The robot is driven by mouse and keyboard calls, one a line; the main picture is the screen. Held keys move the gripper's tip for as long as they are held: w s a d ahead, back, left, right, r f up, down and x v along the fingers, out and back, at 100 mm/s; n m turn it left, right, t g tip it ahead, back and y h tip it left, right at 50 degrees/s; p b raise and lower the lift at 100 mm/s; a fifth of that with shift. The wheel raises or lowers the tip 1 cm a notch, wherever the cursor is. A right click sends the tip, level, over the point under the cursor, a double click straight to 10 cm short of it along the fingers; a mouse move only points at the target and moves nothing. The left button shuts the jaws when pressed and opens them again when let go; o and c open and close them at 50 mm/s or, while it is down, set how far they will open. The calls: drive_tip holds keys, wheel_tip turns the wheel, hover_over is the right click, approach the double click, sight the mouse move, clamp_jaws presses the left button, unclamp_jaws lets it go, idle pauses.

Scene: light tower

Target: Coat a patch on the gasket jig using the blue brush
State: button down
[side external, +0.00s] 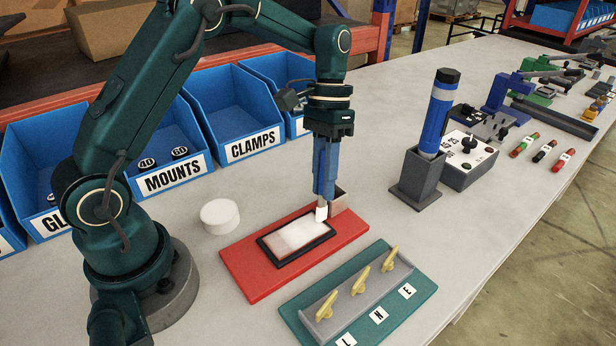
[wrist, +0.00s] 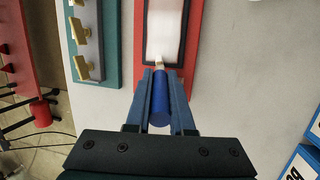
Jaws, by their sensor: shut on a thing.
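The gasket jig (side external: 240,273) is a red plate on the bench with a black rectangular frame around a pale patch (side external: 297,236). The patch looks mostly white, with a pinkish tint towards its left end. My gripper (side external: 325,196) is shut on the blue brush, above the frame's right end. The brush's white tip (side external: 321,214) points down at the patch's edge; I cannot tell whether it touches. In the wrist view, the brush's blue handle (wrist: 160,102) sits between the fingers, its tip at the near end of the framed patch (wrist: 164,36).
A green plate (side external: 398,305) with yellow levers lies in front. A white round disc (side external: 220,216) is at left. A blue cylinder (side external: 437,112) stands in a grey holder. Blue bins (side external: 238,105) line the back.

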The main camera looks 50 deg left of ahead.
drive_tip(key=shift+s, duration=5.4)
wheel_tip(320, 180, up, 8)
drive_tip(key=shift+w+r, duration=0.1)
